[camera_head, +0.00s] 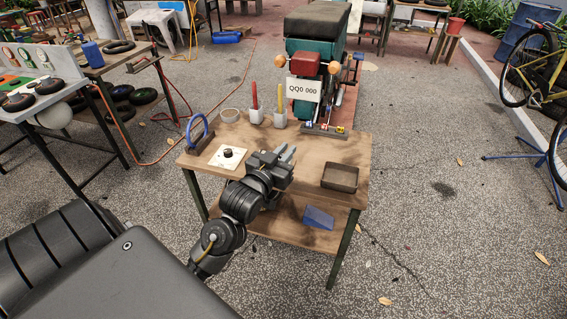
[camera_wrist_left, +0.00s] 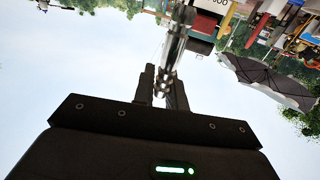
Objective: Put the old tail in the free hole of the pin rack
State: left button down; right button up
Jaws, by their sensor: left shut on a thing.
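My left gripper (camera_head: 284,157) is above the middle of the small wooden table. In the left wrist view its fingers (camera_wrist_left: 162,88) are shut on a shiny, ribbed metal piece, which looks like the old tail (camera_wrist_left: 175,45). The tail points away from the palm. A low dark strip with small coloured pieces, which seems to be the pin rack (camera_head: 325,131), lies at the table's back edge, behind and right of the gripper and apart from it. Its free hole is too small to make out. My right gripper is in neither view.
A blue bin (camera_head: 318,217) sits on the lower shelf.

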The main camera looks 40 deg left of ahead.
pick_arm(q)
jog(key=w+f, duration=0.4)
jog(key=w+a+f, duration=0.1)
jog(key=w+f, duration=0.7)
jog(key=w, duration=0.1)
jog(key=shift+a+f+p, duration=0.25)
jog(key=shift+p, duration=0.1)
jog(key=shift+f, duration=0.15)
jog(key=c, duration=1.9)
grip_release()
jog(key=shift+f, duration=0.1)
jog(key=o, duration=0.5)
jog(key=shift+c, duration=0.2)
jog(key=shift+r, duration=0.3)
jog(key=s+d, duration=0.1)
jog(key=s, duration=1.1)
jog(key=shift+d+b, duration=0.15)
jog(key=shift+b, duration=0.3)
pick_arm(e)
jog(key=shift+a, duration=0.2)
